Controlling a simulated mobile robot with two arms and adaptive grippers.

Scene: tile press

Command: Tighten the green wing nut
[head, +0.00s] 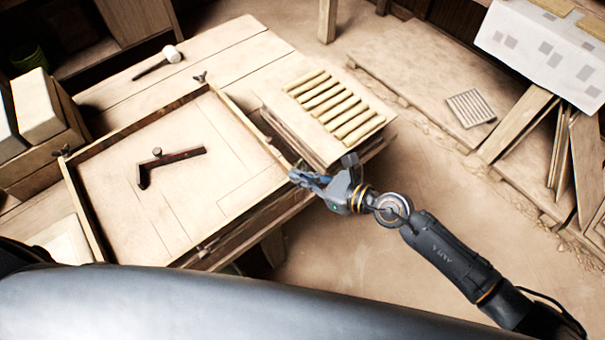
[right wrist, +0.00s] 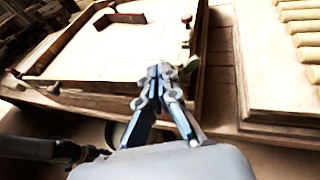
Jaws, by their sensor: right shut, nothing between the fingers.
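The green wing nut (right wrist: 190,66) sits at the near corner of the wooden frame (right wrist: 205,40) in the right wrist view. In the head view only a small bit of green shows by the fingertips, at the frame's right corner. My right gripper (head: 298,177) is shut and empty, its fingertips beside the wing nut. In the right wrist view the closed fingertips (right wrist: 160,72) are just left of the green nut; I cannot tell whether they touch it. My left gripper is not in view.
Other dark wing nuts stand at the frame's far corner (head: 200,77), left corner (head: 63,151) and near corner (head: 203,251). A dark angled tool (head: 170,163) lies on the panel. A mallet (head: 172,54) lies behind. Several sticks (head: 335,105) lie on boards right of the frame.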

